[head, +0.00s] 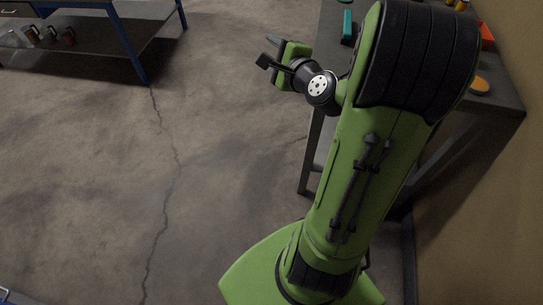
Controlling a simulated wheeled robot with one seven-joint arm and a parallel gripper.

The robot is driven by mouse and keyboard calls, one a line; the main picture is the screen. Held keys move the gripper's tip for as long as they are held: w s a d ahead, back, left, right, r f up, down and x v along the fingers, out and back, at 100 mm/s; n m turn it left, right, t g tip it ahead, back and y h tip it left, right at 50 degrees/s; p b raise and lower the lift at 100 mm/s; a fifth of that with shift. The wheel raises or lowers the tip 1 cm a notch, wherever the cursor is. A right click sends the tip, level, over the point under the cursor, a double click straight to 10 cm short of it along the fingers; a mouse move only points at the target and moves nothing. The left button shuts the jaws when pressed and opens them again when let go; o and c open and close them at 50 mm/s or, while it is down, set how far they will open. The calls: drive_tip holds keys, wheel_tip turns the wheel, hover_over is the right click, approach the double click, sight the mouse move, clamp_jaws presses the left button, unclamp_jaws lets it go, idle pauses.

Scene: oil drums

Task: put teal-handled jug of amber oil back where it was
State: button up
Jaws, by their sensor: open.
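My gripper (268,51) is in the upper middle of the head view, over the floor to the left of the dark table. Its two dark fingers are apart, and I see nothing between them. A small upright teal piece (348,27) shows on the table, right of my gripper and apart from it. I cannot tell whether it is the jug's handle. I cannot make out a teal-handled jug of amber oil for certain.
A blue-legged bench (140,55) stands at the top left, with small jugs (50,36) on its lower shelf. The dark table (505,100) runs along the tan wall at right, holding an orange item (486,36) and an amber round item (480,86). The floor between is clear.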

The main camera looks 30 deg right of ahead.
drive_tip(key=s+a+f+n+g+y, duration=0.1)
drive_tip(key=s+a+n+g+y, duration=0.15)
drive_tip(key=a+n, duration=0.5)
drive_tip(key=s+a+n+g+y, duration=0.1)
drive_tip(key=s+a+n+g, duration=0.25)
drive_tip(key=a+n, duration=0.35)
drive_tip(key=s+a+n+g+h, duration=0.2)
drive_tip(key=s+n+g, duration=0.2)
drive_tip(key=s+n, duration=0.5)
drive_tip(key=s, duration=0.8)
drive_tip(key=shift+s+f, duration=0.3)
drive_tip(key=shift+s, duration=0.05)
